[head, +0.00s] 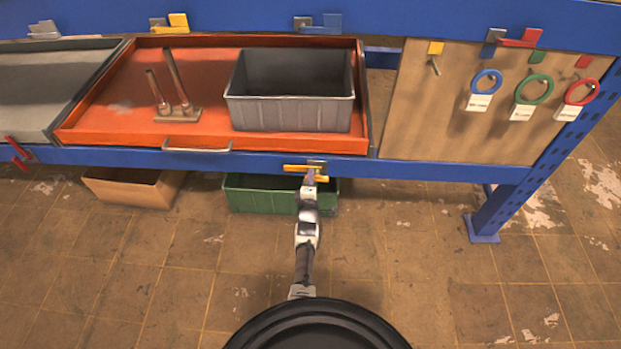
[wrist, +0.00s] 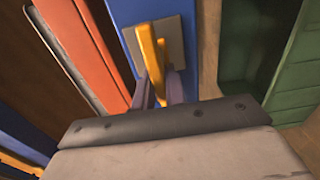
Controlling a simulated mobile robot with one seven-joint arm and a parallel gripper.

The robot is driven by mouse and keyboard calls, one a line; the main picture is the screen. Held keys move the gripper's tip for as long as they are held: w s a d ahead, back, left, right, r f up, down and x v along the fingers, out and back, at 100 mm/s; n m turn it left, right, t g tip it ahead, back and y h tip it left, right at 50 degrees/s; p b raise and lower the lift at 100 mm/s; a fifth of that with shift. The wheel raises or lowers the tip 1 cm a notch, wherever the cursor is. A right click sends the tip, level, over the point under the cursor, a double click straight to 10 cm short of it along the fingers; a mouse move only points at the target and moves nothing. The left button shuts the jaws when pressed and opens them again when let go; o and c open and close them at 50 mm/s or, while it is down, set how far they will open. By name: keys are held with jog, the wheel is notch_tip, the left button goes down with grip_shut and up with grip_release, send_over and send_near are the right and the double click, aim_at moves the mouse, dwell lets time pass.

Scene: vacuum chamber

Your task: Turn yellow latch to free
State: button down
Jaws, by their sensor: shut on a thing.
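The yellow latch (head: 294,168) sits on the front blue beam, just below the orange tray. In the head view its bar lies roughly level, with its left part showing beside my gripper (head: 314,174). In the wrist view the yellow latch (wrist: 149,55) stands out from a beige plate (wrist: 165,40) on the blue beam. My gripper (wrist: 159,88) has its two fingers on either side of the bar and is shut on it. The fingers and the wrist body hide the bar's lower end in that view.
The orange tray (head: 110,115) with a handle (head: 197,148) and a grey bin (head: 290,118) is above the latch. A green crate (head: 260,197) and a brown box (head: 130,188) stand below. A red latch (head: 17,150) is far left. Floor in front is clear.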

jog(key=c, duration=1.4)
grip_release()
jog(key=shift+c, duration=0.2)
jog(key=shift+s, duration=0.1)
jog(key=s+p, duration=0.5)
jog(key=s, duration=0.8)
jog(key=shift+s, duration=0.35)
